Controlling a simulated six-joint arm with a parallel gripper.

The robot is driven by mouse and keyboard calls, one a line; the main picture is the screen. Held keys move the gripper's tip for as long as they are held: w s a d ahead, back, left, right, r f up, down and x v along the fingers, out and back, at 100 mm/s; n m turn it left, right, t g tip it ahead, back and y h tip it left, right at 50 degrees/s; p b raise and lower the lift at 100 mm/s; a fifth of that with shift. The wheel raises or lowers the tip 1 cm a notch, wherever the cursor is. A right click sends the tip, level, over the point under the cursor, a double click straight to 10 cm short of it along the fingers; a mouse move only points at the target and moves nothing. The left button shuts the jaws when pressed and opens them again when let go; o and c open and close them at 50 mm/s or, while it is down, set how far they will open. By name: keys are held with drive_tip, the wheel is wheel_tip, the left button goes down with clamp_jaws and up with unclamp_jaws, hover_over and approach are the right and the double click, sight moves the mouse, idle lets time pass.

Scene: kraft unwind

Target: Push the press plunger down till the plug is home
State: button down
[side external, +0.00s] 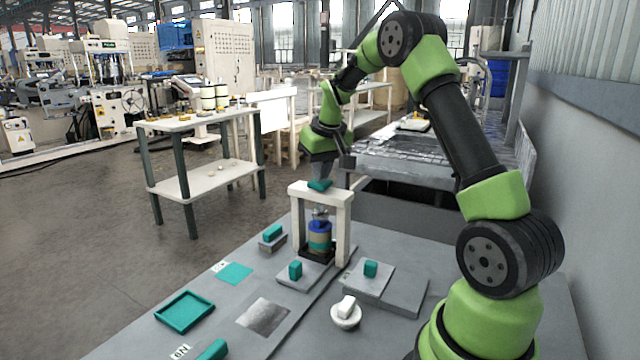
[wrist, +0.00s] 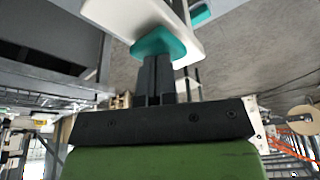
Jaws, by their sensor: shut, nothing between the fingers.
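The press is a white arch frame (side external: 344,222) on the grey table. Its plunger has a teal cap (side external: 320,185) above the crossbar; the cap also shows in the wrist view (wrist: 160,43). My gripper (side external: 319,178) is shut and empty, pointing down right over the cap. In the wrist view its fingertips (wrist: 158,58) overlap the cap's edge; whether they touch is unclear.
Grey blocks with teal knobs (side external: 370,269) and a white knob on a round base (side external: 346,312) stand around the press. A teal tray (side external: 184,312) lies at front left. A machine bed (side external: 425,155) stands behind the table, and a wall (side external: 590,160) rises at right.

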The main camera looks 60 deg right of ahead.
drive_tip(key=shift+f, duration=0.1)
idle(0.3)
drive_tip(key=shift+r, duration=3.45)
drive_tip(key=shift+a+r, duration=0.25)
drive_tip(key=shift+a, duration=0.05)
drive_tip(key=s+a+r+t, duration=0.1)
drive_tip(key=a+r, duration=0.1)
drive_tip(key=a, duration=0.2)
drive_tip(key=s+a+r, duration=0.2)
drive_tip(key=a+r, duration=0.1)
drive_tip(key=a, duration=0.2)
drive_tip(key=s+a+f+n+t+y, duration=0.2)
drive_tip(key=s+a+t+y, duration=0.1)
drive_tip(key=s+a, duration=1.3)
drive_tip(key=shift+s+y, duration=0.2)
drive_tip(key=shift+y, duration=0.1)
